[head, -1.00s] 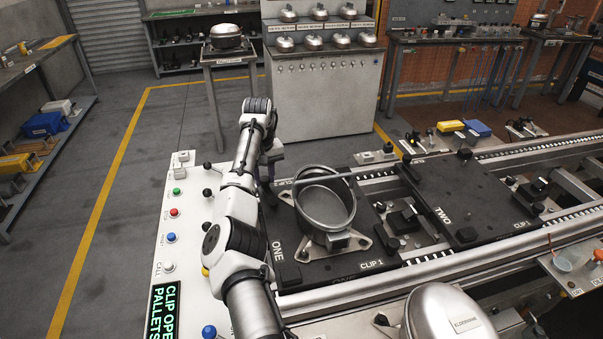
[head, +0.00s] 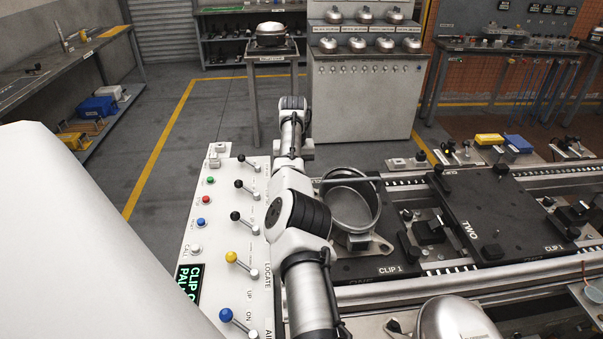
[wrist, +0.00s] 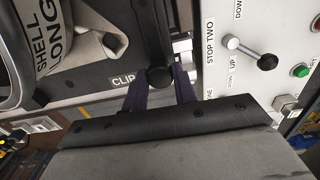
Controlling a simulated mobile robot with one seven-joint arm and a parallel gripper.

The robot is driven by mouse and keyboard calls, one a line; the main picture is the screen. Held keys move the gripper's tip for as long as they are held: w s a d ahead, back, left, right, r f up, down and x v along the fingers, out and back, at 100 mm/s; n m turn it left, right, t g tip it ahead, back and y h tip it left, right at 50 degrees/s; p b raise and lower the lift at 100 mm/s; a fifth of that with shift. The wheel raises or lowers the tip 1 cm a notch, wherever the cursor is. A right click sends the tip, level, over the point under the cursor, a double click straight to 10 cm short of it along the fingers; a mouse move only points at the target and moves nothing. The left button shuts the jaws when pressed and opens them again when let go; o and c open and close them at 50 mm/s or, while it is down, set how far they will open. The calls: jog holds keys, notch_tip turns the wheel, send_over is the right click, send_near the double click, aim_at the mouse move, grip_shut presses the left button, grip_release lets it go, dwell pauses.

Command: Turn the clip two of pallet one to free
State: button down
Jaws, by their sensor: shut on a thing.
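Pallet one (head: 370,267) is a black plate on the conveyor in the head view, with an open grey shell (head: 352,205) on it. Its near corner carries the label CLIP 1 (head: 390,270). In the wrist view, my gripper (wrist: 161,82) has its dark purple fingers on both sides of a round black clip knob (wrist: 160,76) at the pallet's edge. It is shut on that knob. The label CLIP (wrist: 123,79) is beside it, with its number hidden. In the head view my arm hides the gripper and this clip.
A white control panel (head: 215,225) with levers and buttons lies left of the pallet. A stop lever (wrist: 250,53) is close to my gripper in the wrist view. Pallet two (head: 490,215) lies to the right. A silver dome (head: 452,322) is at the front.

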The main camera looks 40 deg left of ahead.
jog(key=shift+r, duration=0.1)
jog(key=c, duration=1.1)
grip_release()
notch_tip(320, 180, up, 14)
jog(key=p, duration=0.4)
